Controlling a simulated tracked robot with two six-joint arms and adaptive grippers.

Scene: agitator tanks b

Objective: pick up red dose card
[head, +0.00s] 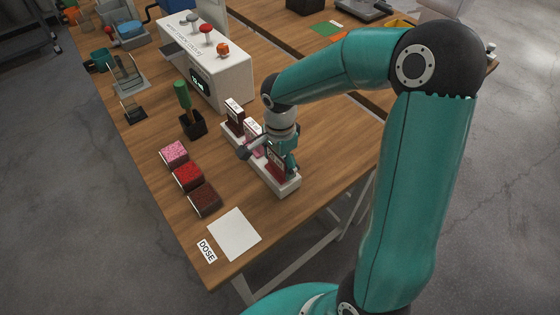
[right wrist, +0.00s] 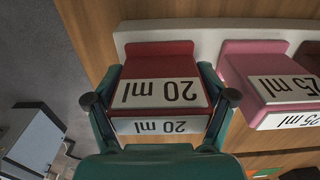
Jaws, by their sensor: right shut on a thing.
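The red dose card (right wrist: 150,52), labelled 20 ml, stands in the near end of a white rack (head: 291,186). My right gripper (right wrist: 160,104) is shut on the red card, with one finger on each side of it. In the head view the right gripper (head: 277,160) hides most of the card. A pink card (right wrist: 258,62), labelled 25 ml, stands beside it in the rack. A dark red card (head: 234,116) stands at the rack's far end. My left gripper is not in view.
Pink, red and dark red bins (head: 187,176) stand left of the rack. A white sheet (head: 234,234) lies near the DOSE label (head: 207,251). A black cup (head: 193,124) with a green-handled tool and a white machine (head: 215,65) stand farther back.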

